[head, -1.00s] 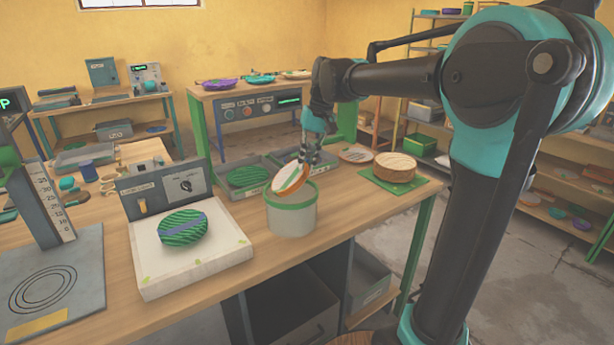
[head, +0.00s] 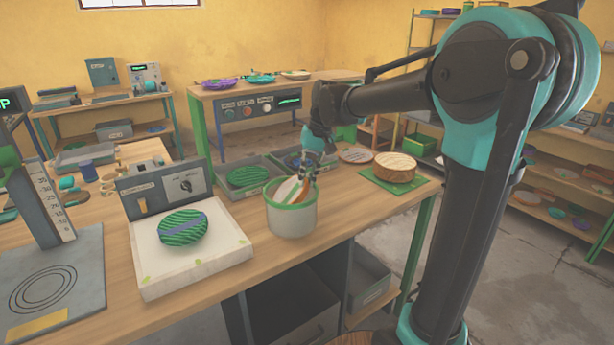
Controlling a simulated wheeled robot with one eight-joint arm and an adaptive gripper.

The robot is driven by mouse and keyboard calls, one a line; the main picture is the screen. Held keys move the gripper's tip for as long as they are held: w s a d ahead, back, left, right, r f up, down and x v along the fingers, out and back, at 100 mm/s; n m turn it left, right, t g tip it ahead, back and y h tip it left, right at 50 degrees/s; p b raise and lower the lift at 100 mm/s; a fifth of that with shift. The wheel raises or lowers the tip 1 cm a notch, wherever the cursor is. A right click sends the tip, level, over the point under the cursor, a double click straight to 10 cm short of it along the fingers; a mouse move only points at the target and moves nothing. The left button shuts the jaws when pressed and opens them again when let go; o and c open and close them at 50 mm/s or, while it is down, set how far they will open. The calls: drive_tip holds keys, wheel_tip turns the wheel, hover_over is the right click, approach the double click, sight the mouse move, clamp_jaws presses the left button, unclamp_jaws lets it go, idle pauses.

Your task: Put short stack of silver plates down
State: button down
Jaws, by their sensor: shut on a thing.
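My gripper (head: 308,176) is over the right part of a grey round bin (head: 292,221) with a green rim. It is shut on a short pale stack of plates (head: 287,190) with a green stripe and an orange-brown edge. The stack is tilted steeply. Its lower part is inside the bin, hidden by the front wall, so I cannot tell whether it touches the bottom. The fingertips are small and partly hidden.
A green striped round stack (head: 183,227) sits on a white platform (head: 195,262) left of the bin. Grey trays (head: 228,189) stand behind it. A tan round stack (head: 396,166) lies on a green mat (head: 394,184) at right. Bare tabletop lies right of the bin.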

drive_tip(key=shift+f, duration=0.25)
drive_tip(key=c, duration=1.5)
unclamp_jaws()
drive_tip(key=shift+c, duration=0.2)
drive_tip(key=v, duration=1.3)
drive_tip(key=s+d+f+t+h, duration=0.1)
drive_tip(key=s+d+f, duration=0.4)
drive_tip(key=f, duration=0.5)
drive_tip(key=s+d+f+m+t, duration=0.1)
drive_tip(key=s+d+f, duration=0.4)
drive_tip(key=s+f, duration=0.3)
drive_tip(key=s+d+f+t+h, duration=0.1)
drive_tip(key=s+d+f, duration=0.5)
drive_tip(key=f, duration=0.7)
drive_tip(key=shift+s+m+t+h, duration=0.3)
drive_tip(key=shift+s+m+t, duration=0.1)
